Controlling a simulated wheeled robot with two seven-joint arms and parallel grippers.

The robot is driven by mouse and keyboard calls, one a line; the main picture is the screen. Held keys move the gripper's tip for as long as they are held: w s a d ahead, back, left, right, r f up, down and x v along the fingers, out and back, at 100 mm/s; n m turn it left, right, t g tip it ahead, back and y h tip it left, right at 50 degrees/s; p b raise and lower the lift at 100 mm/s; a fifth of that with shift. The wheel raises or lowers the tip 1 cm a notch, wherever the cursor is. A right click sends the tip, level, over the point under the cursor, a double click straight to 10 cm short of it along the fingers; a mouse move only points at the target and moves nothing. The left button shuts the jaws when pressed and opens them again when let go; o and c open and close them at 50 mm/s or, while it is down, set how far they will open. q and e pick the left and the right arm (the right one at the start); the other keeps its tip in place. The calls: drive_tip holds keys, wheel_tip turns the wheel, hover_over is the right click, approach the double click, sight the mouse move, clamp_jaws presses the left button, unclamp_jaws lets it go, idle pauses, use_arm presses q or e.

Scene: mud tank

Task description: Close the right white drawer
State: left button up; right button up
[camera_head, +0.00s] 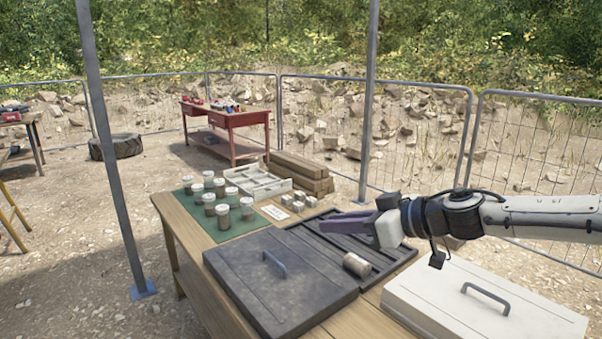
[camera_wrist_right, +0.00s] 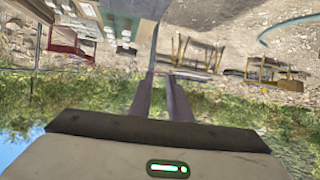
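The white drawer (camera_head: 450,296) is at the lower right of the head view. It has a flat white top and a grey bar handle (camera_head: 486,298); how far it is open cannot be told. My right gripper (camera_head: 335,224) comes in from the right, above and behind the white drawer, over the dark slotted tray. Its two fingers point left, with a narrow empty gap between them; they also show in the wrist view (camera_wrist_right: 162,88). It touches neither the drawer nor its handle. My left gripper is out of view.
A dark drawer (camera_head: 283,292) with a handle stands left of the white one. A jar (camera_head: 357,264) lies on the dark slotted tray (camera_head: 393,258). Several lidded jars stand on a green mat (camera_head: 200,222). Wooden blocks (camera_head: 300,172) and a white divided tray (camera_head: 258,190) are behind. A metal post (camera_head: 369,100) rises behind the table.

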drive_tip(key=shift+s+a+f+m+t+h, duration=0.7)
drive_tip(key=shift+s+a+f+m, duration=0.1)
drive_tip(key=shift+s+a+f, duration=0.15)
